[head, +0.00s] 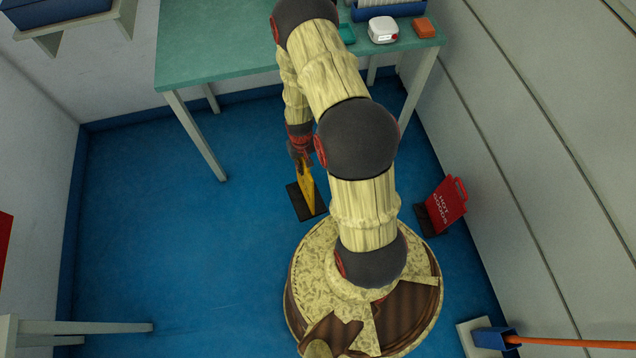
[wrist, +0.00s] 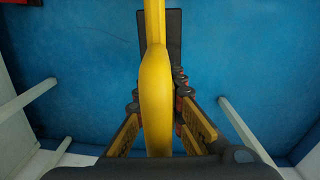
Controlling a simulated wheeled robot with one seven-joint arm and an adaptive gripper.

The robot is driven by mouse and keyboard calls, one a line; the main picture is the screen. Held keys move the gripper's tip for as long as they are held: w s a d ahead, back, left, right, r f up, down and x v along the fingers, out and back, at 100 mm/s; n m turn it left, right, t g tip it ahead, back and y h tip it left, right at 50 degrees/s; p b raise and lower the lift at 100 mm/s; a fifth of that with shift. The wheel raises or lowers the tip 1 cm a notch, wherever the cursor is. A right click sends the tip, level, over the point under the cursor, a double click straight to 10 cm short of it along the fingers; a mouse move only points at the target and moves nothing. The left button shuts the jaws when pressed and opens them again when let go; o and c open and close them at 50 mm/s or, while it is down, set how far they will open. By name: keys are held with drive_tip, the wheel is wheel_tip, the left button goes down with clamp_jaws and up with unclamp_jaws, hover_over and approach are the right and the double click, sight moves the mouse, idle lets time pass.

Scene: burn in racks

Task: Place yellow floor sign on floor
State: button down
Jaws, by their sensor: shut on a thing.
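The yellow floor sign (head: 307,187) with a dark base (head: 297,201) shows in the head view, left of my arm and over the blue floor (head: 170,240). My gripper (head: 301,157) is shut on the top of the sign. In the wrist view, the yellow sign (wrist: 154,80) runs up the middle between the fingers of my gripper (wrist: 160,118). Its dark base (wrist: 174,45) shows behind it against the blue floor (wrist: 80,70). The sign looks upright. I cannot tell whether its base touches the floor.
A green-topped table (head: 220,50) stands at the back, with a white device (head: 382,30) and an orange block (head: 425,27) on it. A red "HOT GOODS" sign (head: 446,203) stands at the right. A blue holder with an orange handle (head: 560,342) is at lower right. Open floor lies left.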

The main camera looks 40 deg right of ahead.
drive_tip(key=s+d+f+m+b, duration=0.15)
drive_tip(key=s+d+f, duration=0.25)
drive_tip(key=s+f, duration=0.75)
drive_tip(key=w+d+f, duration=0.4)
drive_tip(key=w+f, duration=0.4)
drive_tip(key=w, duration=0.4)
drive_tip(key=shift+d+f, duration=0.15)
drive_tip(key=shift+f, duration=0.15)
idle(1.0)
drive_tip(key=shift+m, duration=0.25)
drive_tip(key=shift+f, duration=0.15)
drive_tip(key=shift+w+d+f+b, duration=0.15)
drive_tip(key=shift+f+b, duration=0.35)
drive_tip(key=shift+f, duration=1.2)
